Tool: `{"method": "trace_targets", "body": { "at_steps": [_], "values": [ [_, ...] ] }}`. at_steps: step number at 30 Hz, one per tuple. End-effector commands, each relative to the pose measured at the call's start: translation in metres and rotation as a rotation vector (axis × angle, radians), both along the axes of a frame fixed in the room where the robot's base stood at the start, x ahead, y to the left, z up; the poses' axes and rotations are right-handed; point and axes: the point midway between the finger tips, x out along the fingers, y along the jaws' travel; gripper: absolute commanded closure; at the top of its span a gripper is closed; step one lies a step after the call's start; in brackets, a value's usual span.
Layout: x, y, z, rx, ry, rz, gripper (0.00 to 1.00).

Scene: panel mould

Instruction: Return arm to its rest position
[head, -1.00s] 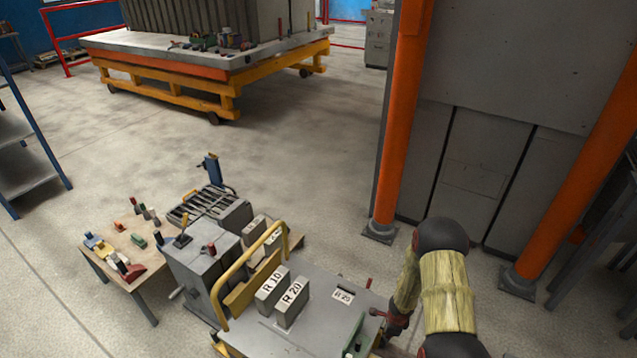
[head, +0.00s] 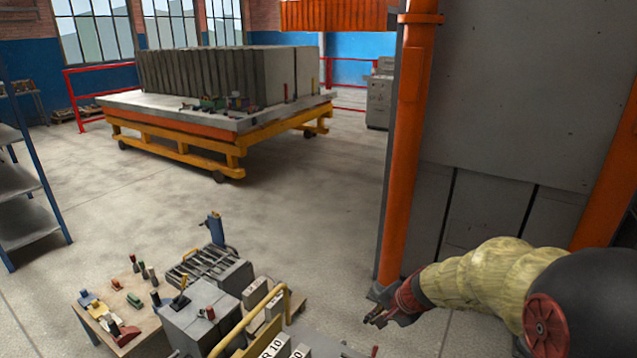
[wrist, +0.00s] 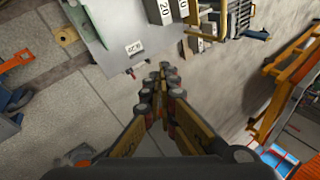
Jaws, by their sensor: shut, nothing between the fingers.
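My gripper (head: 376,317) is at the lower right of the head view, on the end of my arm with its straw-coloured sleeve. It points left and slightly down, in the air beside the orange post. In the wrist view my gripper (wrist: 167,70) has its fingers together, with nothing between them. The tips point toward the edge of the grey bench top (wrist: 110,25) and the floor.
An orange post (head: 405,150) stands close behind my gripper. A cart with a yellow handle (head: 250,318) and blocks, and a small wooden table (head: 110,310) with tools, stand at lower left. A yellow trolley (head: 180,150) is further back. Open floor lies between.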

Motion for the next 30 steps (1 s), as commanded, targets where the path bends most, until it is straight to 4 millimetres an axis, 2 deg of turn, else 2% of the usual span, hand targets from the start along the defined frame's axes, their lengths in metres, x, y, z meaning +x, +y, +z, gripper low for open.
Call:
{"method": "trace_targets", "body": {
  "at_steps": [1, 6, 15, 24, 30],
  "values": [
    [-0.013, 0.004, 0.021, -0.018, -0.021, 0.046, 1.00],
    [-0.061, 0.012, 0.071, -0.094, -0.067, 0.194, 1.00],
    [-0.155, 0.010, 0.132, -0.264, -0.126, 0.420, 1.00],
    [-0.251, -0.013, 0.161, -0.477, -0.156, 0.591, 1.00],
    [-0.296, -0.031, 0.166, -0.595, -0.157, 0.652, 1.00]
  ]
}}
